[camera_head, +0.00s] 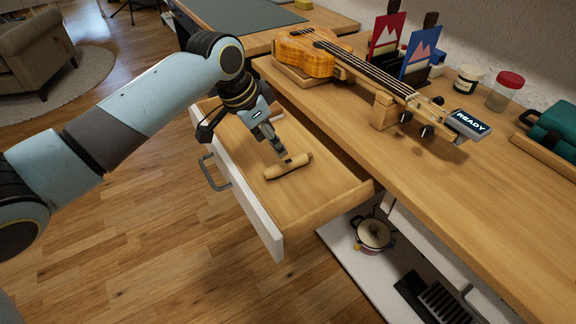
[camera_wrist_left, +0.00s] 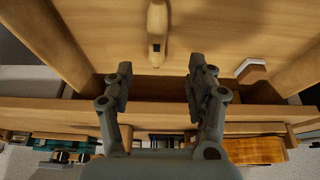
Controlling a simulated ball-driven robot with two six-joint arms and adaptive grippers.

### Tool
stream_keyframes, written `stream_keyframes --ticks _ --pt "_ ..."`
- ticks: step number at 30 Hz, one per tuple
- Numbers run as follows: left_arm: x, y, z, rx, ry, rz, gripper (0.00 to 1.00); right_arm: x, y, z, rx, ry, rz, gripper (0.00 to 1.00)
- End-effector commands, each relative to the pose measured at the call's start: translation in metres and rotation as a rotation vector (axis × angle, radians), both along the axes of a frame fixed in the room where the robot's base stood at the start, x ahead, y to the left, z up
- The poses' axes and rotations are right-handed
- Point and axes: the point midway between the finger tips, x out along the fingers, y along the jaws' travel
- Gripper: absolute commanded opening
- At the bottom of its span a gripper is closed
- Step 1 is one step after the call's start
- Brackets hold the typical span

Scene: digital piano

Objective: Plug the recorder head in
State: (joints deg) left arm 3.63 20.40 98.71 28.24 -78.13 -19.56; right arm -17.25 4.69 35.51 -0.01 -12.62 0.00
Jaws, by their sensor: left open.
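The tan, tube-shaped recorder head (camera_head: 288,167) lies on the floor of an open drawer in the head view. In the left wrist view the recorder head (camera_wrist_left: 157,28) is at the top middle, with a dark slot near its lower end. My left gripper (camera_head: 281,150) hangs over the drawer, pointing down close to the recorder head. In the left wrist view the gripper (camera_wrist_left: 159,82) has its fingers wide apart with nothing between them, and the recorder head lies beyond the tips. No other recorder part can be made out. My right gripper is out of view.
The pulled-out drawer (camera_head: 265,222) has raised walls around the piece. A ukulele (camera_head: 306,55) rests on the desk (camera_head: 480,190) with a READY display (camera_head: 468,124) at its headstock. A jar (camera_head: 506,92) stands behind. The desk's front right is clear.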

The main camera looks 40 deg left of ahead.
Motion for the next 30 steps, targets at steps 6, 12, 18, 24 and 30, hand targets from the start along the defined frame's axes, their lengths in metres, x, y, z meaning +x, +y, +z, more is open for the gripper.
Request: stream_keyframes --ticks 6,12,18,24,30 --pt "0.010 -0.005 -0.031 0.000 0.002 0.000 0.56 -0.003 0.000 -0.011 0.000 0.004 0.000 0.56" --pt "0.018 -0.011 -0.050 -0.001 0.001 0.001 0.56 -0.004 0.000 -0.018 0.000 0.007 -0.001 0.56" --pt "0.028 -0.017 -0.077 0.001 0.003 0.001 0.56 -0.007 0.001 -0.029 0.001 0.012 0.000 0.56" --pt "0.031 -0.018 -0.080 0.002 0.000 -0.001 0.56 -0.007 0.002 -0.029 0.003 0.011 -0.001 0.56" --pt "0.031 -0.018 -0.080 0.002 0.000 -0.001 0.45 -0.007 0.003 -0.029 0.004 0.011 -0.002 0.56"
